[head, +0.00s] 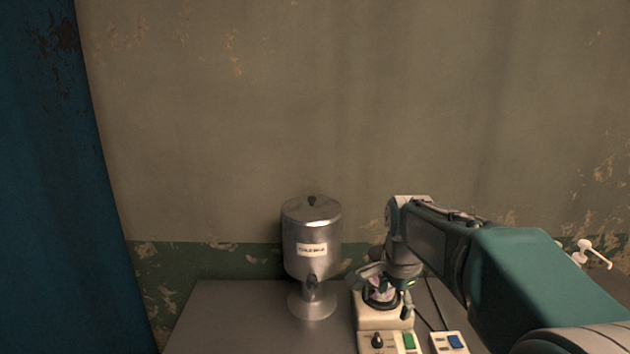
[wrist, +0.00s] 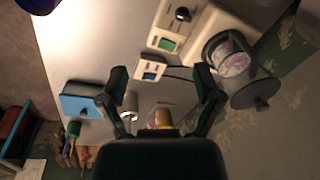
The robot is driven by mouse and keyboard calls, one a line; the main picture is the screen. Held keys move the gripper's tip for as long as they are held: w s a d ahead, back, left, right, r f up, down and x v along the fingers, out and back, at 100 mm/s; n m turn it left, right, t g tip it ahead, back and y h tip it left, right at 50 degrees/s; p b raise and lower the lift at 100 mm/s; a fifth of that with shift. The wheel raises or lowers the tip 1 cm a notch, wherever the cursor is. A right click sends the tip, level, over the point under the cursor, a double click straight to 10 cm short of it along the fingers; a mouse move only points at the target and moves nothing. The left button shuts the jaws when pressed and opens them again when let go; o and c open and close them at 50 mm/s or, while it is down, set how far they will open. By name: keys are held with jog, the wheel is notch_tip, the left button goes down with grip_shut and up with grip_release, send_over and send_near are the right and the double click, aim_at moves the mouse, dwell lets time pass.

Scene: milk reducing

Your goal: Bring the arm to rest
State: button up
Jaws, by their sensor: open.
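My teal arm reaches in from the right in the head view, bent over the table. My gripper (head: 384,290) hangs low over a cream hot-plate unit (head: 388,342) and partly hides a small metal pot there. In the wrist view my gripper (wrist: 162,90) is open, its two dark fingers spread wide with nothing held between them.
A steel dispenser (head: 312,240) with a white label stands left of the hot plate. A small box with a blue button (head: 449,343) sits to the right. A blue item (wrist: 85,102) and a yellow-topped container (wrist: 162,118) show in the wrist view. The table's left part (head: 225,315) is clear.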

jog(key=s+n+t, duration=0.4)
jog(key=s+n, duration=0.9)
jog(key=s, duration=1)
jog(key=shift+s, duration=0.2)
